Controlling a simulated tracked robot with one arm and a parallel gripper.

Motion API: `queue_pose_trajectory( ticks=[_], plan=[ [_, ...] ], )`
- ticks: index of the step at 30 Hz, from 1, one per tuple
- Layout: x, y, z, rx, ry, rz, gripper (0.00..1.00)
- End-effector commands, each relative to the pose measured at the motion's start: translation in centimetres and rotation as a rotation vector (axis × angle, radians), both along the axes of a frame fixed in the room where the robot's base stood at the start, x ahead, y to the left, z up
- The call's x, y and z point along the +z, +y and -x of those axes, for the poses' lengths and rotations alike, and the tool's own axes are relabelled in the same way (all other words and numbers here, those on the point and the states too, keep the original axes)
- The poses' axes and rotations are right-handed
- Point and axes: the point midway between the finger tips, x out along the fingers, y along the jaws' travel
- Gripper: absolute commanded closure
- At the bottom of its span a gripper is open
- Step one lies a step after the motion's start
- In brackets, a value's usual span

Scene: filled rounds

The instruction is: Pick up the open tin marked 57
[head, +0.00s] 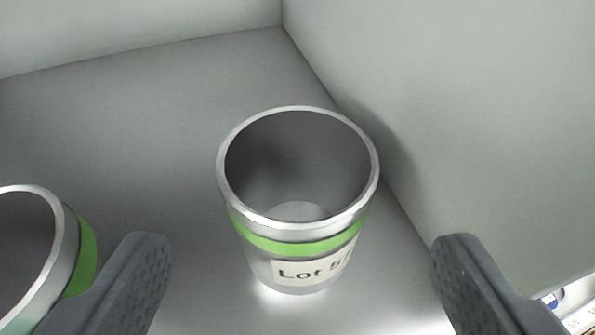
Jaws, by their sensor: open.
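An open metal tin (300,245) with a green band stands upright near the middle of the head view. Its white label reads "Lot 5" and then a digit that curves partly out of sight, perhaps a 7. I can see inside it, and it looks empty down to a pale bottom. My gripper (302,265) is open, with one dark finger at lower left and one at lower right. The tin lies between and a little beyond the fingertips, and neither finger appears to touch it.
A second open tin (72,255) with a green band stands at the left edge, partly cut off and close to my left finger. A grey wall (470,120) rises close to the right of the first tin. Grey floor (130,120) is clear behind.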

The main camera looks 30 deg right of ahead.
Motion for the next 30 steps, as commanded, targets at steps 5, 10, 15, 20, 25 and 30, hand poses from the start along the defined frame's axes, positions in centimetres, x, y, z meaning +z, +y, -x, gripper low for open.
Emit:
queue_pose_trajectory(
  ticks=[5,10,15,20,25,30],
  plan=[
    [-0.9,-1.4,-2.1,0.000,0.001,0.000,0.23],
    [-1.3,-1.8,-2.8,0.001,0.000,0.000,0.23],
    [-2.2,-2.5,-4.3,0.001,0.004,-0.001,0.23],
    [-3.0,-3.5,-6.1,0.003,0.001,0.002,0.23],
    [-3.4,-4.0,-6.6,0.002,-0.001,0.001,0.23],
    [-3.4,-4.0,-6.6,0.002,-0.001,0.001,0.34]
  ],
)
